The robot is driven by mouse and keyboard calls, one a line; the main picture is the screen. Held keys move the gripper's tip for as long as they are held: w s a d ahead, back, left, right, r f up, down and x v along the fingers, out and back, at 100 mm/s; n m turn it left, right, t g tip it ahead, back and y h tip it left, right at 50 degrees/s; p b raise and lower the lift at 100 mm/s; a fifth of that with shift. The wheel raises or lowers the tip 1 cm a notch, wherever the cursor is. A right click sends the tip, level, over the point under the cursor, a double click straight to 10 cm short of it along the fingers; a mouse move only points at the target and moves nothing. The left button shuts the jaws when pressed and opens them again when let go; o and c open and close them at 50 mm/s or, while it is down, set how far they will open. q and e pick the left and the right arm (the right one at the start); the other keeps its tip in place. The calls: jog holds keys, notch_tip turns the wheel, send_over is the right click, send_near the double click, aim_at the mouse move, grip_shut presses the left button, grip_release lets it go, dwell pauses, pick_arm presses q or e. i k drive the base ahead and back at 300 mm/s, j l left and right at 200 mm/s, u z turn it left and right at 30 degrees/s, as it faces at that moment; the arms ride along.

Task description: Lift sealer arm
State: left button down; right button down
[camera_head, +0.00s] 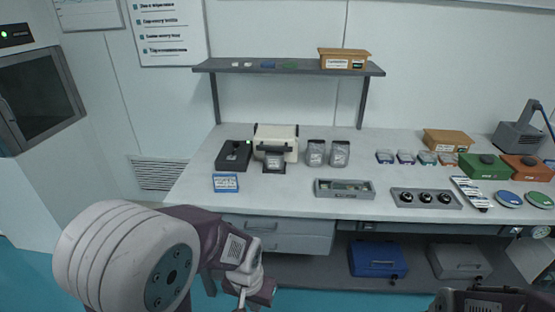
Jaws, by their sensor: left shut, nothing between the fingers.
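A cream machine (276,137) with a dark bar across its front stands on the bench at centre left; it looks like the sealer. A dark, pouch-like item (274,161) is at its front. The bar looks low, but its exact position is too small to tell. My left gripper (243,297) is shut and empty at the bottom of the view, below and in front of the bench drawers, well apart from the machine. Only a dark part of my right arm shows at bottom right; its gripper is not seen.
A black box (234,155) stands close left of the machine, with two grey pouches (328,153) to its right. A blue-edged card (226,183) and a grey tray (344,188) lie nearer the front. A shelf (290,68) spans above. Bare bench lies before the machine.

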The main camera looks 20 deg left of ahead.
aim_at(281, 139)
jog(key=i+j+u, duration=0.25)
jog(key=i+j, duration=0.25)
jog(key=j, duration=0.3)
jog(key=i+j+u, duration=0.25)
jog(key=i+j, duration=0.35)
jog(key=j+z, duration=0.25)
jog(key=j, duration=0.2)
jog(key=j+z, duration=0.25)
jog(key=j, duration=0.15)
jog(key=k+j+z, duration=0.2)
jog(key=j, duration=0.25)
jog(key=j+z, duration=0.25)
jog(key=j, duration=0.15)
jog(key=k+j+z, duration=0.25)
jog(key=j, duration=0.15)
jog(key=k+j+z, duration=0.1)
jog(key=j+z, duration=0.15)
jog(key=k+j+z, duration=0.2)
jog(key=j, duration=0.25)
